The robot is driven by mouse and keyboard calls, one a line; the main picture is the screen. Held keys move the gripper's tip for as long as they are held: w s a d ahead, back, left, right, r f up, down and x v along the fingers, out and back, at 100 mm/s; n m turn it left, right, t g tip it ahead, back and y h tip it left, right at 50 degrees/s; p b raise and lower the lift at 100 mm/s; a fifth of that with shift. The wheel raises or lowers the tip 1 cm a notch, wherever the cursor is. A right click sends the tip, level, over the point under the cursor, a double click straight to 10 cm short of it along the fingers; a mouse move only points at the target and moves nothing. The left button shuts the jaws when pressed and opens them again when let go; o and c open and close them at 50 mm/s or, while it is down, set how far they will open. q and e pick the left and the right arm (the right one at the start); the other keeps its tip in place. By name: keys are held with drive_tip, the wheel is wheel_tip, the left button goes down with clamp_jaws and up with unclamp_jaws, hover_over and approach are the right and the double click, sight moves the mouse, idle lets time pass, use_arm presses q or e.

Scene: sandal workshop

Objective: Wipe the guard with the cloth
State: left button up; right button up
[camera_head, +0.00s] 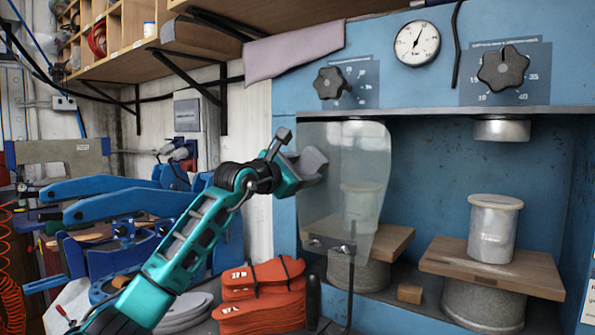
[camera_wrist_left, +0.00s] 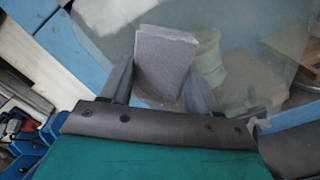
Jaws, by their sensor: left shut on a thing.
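The guard (camera_head: 362,165) is a clear, slightly cloudy panel in front of the left bay of the blue press. It fills much of the left wrist view (camera_wrist_left: 255,55). My left gripper (camera_head: 297,168) is at the guard's left edge, shut on a grey folded cloth (camera_head: 312,163). In the left wrist view the cloth (camera_wrist_left: 166,62) stands out between the two fingers as a flat pad, with the guard behind it. I cannot tell whether the cloth touches the guard. My right gripper is not in view.
A mauve cloth (camera_head: 293,50) hangs at the press's top left. A metal cylinder (camera_head: 493,228) stands on a wooden board (camera_head: 525,270) in the right bay. Blue clamps (camera_head: 125,205) crowd the left. A wooden shelf (camera_head: 130,55) overhangs the back.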

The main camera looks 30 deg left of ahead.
use_arm(q)
drive_tip(key=shift+d, duration=1.2)
drive_tip(key=shift+s+d+f+b, duration=0.15)
drive_tip(key=shift+d+b, duration=0.4)
drive_tip(key=shift+d, duration=1)
drive_tip(key=shift+s+d+r+b, duration=0.15)
drive_tip(key=shift+d+b, duration=0.35)
drive_tip(key=shift+d, duration=1.05)
drive_tip(key=shift+s+d+b, duration=0.2)
drive_tip(key=shift+d+b, duration=0.25)
drive_tip(key=shift+d, duration=1.65)
drive_tip(key=shift+s+f+b, duration=0.1)
drive_tip(key=shift+s+b, duration=0.1)
drive_tip(key=shift+b, duration=0.1)
drive_tip(key=shift+s+a+b, duration=0.15)
drive_tip(key=shift+s+b, duration=0.6)
drive_tip(key=shift+s, duration=0.65)
drive_tip(key=shift+s+a+b, duration=0.15)
drive_tip(key=shift+s+b, duration=0.55)
drive_tip(key=shift+s, duration=0.65)
